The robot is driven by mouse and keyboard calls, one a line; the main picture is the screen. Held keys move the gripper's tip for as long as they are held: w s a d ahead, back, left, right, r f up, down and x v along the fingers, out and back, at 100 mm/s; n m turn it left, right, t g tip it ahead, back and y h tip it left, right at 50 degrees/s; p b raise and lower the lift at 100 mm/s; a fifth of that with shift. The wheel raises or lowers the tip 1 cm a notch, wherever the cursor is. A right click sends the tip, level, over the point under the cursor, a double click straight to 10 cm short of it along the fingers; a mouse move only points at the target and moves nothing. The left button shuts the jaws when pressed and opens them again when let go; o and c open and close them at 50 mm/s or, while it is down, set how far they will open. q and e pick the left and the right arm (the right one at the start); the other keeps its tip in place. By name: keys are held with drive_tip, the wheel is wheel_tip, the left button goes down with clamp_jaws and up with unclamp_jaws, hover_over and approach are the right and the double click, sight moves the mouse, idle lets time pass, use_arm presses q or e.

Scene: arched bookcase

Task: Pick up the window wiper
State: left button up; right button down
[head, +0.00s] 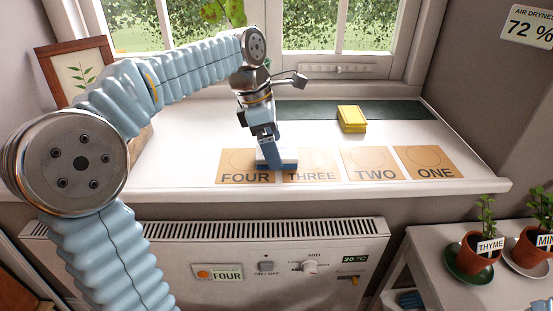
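A blue-and-white piece (287,163), which looks like the window wiper, rests on the white sill between the FOUR and THREE cards. My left gripper (266,140) comes down onto it from above, pointing downward. The fingers and the blue parts overlap there, so I cannot tell whether the fingers are closed on the wiper or only around it. The wiper's handle is not clearly separate from my gripper.
Cards FOUR (246,177), THREE (311,175), TWO (373,174) and ONE (436,172) line the sill's front. A yellow sponge-like block (351,118) lies behind them. A framed picture (78,75) stands left. Potted herbs (477,255) stand lower right. A heater (220,255) sits below.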

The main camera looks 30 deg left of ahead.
use_arm(q)
drive_tip(key=shift+x, duration=0.75)
drive_tip(key=shift+f, duration=0.3)
drive_tip(key=shift+c, duration=0.4)
drive_tip(key=c, duration=1)
